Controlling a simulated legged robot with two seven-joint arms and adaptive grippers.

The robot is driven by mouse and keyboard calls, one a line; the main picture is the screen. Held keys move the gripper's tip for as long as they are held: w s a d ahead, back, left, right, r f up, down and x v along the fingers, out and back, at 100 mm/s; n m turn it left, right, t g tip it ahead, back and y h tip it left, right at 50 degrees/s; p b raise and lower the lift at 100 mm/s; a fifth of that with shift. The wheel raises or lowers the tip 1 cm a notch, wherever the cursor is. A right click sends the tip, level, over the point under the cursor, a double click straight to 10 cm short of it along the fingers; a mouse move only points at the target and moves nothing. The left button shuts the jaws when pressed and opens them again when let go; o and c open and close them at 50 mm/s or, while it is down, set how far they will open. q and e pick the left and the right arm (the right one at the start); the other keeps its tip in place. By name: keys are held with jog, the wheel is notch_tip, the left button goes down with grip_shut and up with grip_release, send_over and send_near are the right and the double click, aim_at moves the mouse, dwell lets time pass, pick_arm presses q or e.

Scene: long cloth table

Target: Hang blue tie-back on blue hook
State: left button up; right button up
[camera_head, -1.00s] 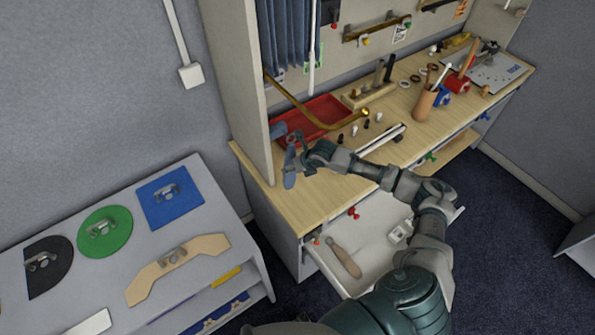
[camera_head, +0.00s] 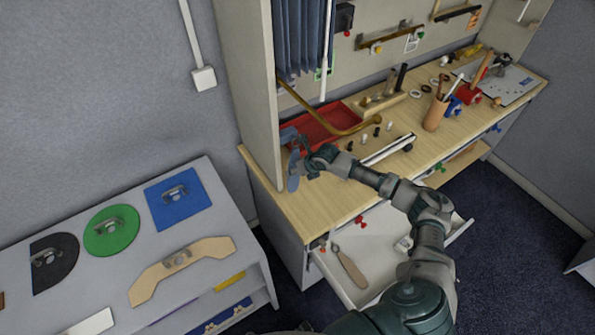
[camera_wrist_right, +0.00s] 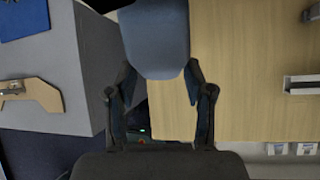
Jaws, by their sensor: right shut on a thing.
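The blue tie-back (camera_head: 293,178) appears as a flat blue-grey strap at the left end of the workbench. My right gripper (camera_head: 301,163) is shut on it; the strap stands upright in the head view. In the right wrist view the tie-back (camera_wrist_right: 155,40) fills the space between the fingers of my right gripper (camera_wrist_right: 160,92), in front of the wooden top. A small blue piece (camera_head: 495,127) at the bench's far right front edge may be the blue hook; it is too small to be sure. My left gripper is not in view.
A red tray (camera_head: 325,127), a brass curtain arm (camera_head: 345,130) and a blue curtain (camera_head: 300,45) are near the gripper. An open drawer (camera_head: 375,265) juts out below. A side table (camera_head: 70,235) on the left holds coloured plates with metal brackets.

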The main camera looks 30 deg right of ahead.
jog(key=shift+f, duration=0.15)
jog(key=o, duration=1.3)
jog(key=shift+o, duration=0.2)
